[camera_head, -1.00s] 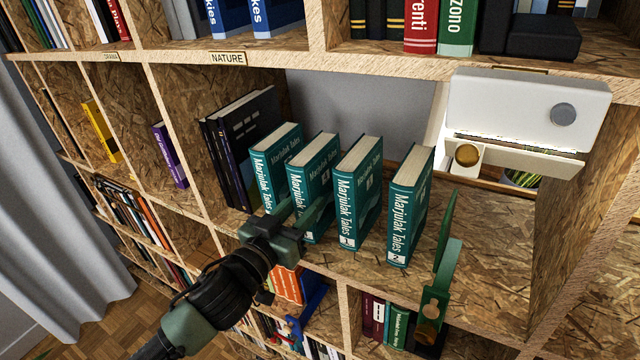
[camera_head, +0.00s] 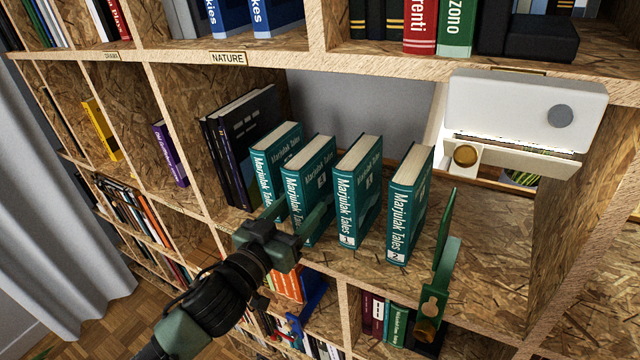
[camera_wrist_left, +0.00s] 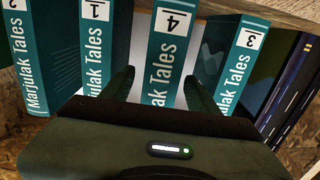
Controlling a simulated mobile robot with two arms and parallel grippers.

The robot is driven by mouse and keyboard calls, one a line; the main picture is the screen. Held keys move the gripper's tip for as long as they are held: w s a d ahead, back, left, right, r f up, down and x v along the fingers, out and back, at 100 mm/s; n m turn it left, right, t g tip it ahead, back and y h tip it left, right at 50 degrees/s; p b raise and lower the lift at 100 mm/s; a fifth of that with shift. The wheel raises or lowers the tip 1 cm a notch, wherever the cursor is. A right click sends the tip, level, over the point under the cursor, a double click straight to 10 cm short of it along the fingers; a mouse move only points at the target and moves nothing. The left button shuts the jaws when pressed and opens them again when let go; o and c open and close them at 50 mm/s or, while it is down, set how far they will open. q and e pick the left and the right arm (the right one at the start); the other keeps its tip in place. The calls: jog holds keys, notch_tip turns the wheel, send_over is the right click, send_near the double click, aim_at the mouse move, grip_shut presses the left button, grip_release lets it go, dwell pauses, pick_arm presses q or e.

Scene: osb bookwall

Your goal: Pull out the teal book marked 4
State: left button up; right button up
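The teal book marked 4 (camera_head: 311,185) stands upright on the shelf, second from left in the head view, between the book marked 3 (camera_head: 274,160) and the book marked 1 (camera_head: 358,190). It is in the middle of the left wrist view (camera_wrist_left: 168,60), upside down. My left gripper (camera_head: 297,212) is open, one finger on each side of this book's lower spine. In the left wrist view a gap shows beside the left finger; I cannot tell whether the right finger touches.
The teal book marked 2 (camera_head: 409,205) stands right of the book marked 1. Dark books (camera_head: 235,150) lean at the compartment's left. A white device (camera_head: 525,110) is at the back right. A shelf board (camera_head: 400,65) runs above.

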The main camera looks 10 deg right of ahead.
dwell(0.4)
pick_arm(q)
jog(key=shift+w+d, duration=0.15)
jog(key=shift+w, duration=0.05)
jog(key=shift+x, duration=0.8)
grip_shut()
dwell(0.8)
jog(key=shift+r, duration=0.15)
jog(key=shift+r+p, duration=0.25)
jog(key=shift+p, duration=0.2)
